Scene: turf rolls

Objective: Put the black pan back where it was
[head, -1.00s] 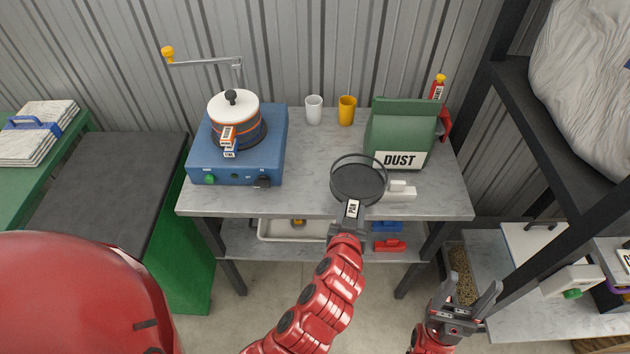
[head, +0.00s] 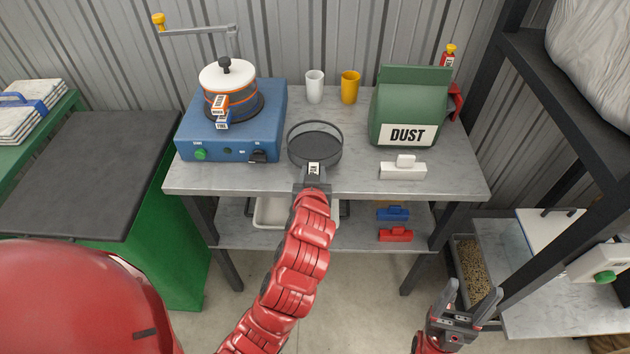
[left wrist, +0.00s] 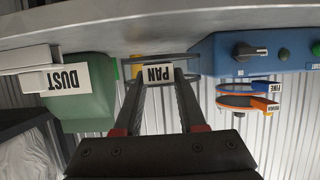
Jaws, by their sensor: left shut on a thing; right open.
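The black pan (head: 315,147) is round and shallow, with a handle that carries a white PAN label (left wrist: 158,74). My left gripper (head: 314,180) is shut on its handle, and the pan is in front of the grippers' fingers in the left wrist view (left wrist: 157,100). The pan is over the grey worktop (head: 350,180), right of the blue machine (head: 190,140); I cannot tell whether it touches the top. A white-lidded sieve stack (head: 228,75) with orange and blue tags stands on the machine. My right gripper (head: 472,296) is open and empty at lower right.
A green DUST bag (head: 410,110), a white brush-like block (head: 402,170), a white cup (head: 314,86) and a yellow cup (head: 350,87) stand on the worktop. The lower shelf holds a pale tray (head: 270,212), a blue block (head: 393,213) and a red block (head: 395,234).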

